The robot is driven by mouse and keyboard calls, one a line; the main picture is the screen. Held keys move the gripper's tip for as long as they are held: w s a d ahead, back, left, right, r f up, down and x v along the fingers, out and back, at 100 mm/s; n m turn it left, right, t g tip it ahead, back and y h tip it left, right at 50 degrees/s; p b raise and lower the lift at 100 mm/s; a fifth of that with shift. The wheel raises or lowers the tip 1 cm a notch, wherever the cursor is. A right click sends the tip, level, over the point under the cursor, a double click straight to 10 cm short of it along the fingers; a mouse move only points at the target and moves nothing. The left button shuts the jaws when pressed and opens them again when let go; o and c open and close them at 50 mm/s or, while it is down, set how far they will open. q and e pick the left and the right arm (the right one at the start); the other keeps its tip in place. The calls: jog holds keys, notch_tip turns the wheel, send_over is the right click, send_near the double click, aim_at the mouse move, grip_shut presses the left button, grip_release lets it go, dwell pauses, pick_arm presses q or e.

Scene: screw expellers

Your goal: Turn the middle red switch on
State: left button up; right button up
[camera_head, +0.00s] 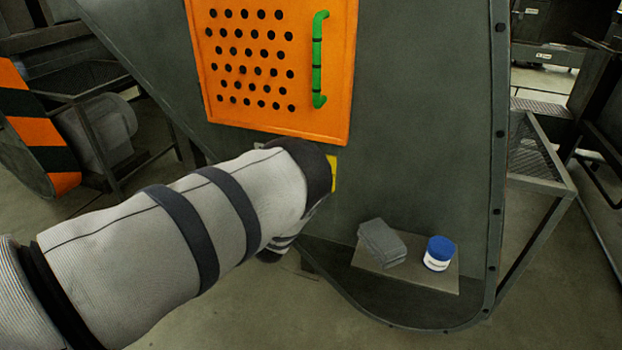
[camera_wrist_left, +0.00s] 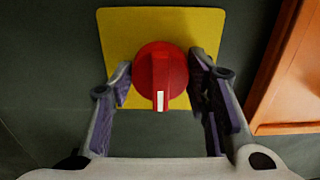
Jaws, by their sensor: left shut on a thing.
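The red switch (camera_wrist_left: 161,72) is a round knob with a white mark at its lower edge, on a yellow plate (camera_wrist_left: 206,25) in the left wrist view. My left gripper (camera_wrist_left: 161,80) has one finger on each side of the knob and is shut on it. In the head view my left arm covers the switch, and only a sliver of the yellow plate (camera_head: 333,173) shows. The left fingers are hidden there. My right gripper is in neither view.
An orange perforated panel (camera_head: 271,118) with a green handle (camera_head: 318,60) is above my left wrist. A mesh platform (camera_head: 535,155) stands at the right.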

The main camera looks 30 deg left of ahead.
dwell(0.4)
pick_arm(q)
jog(key=o, duration=1.2)
jog(key=v, duration=1.2)
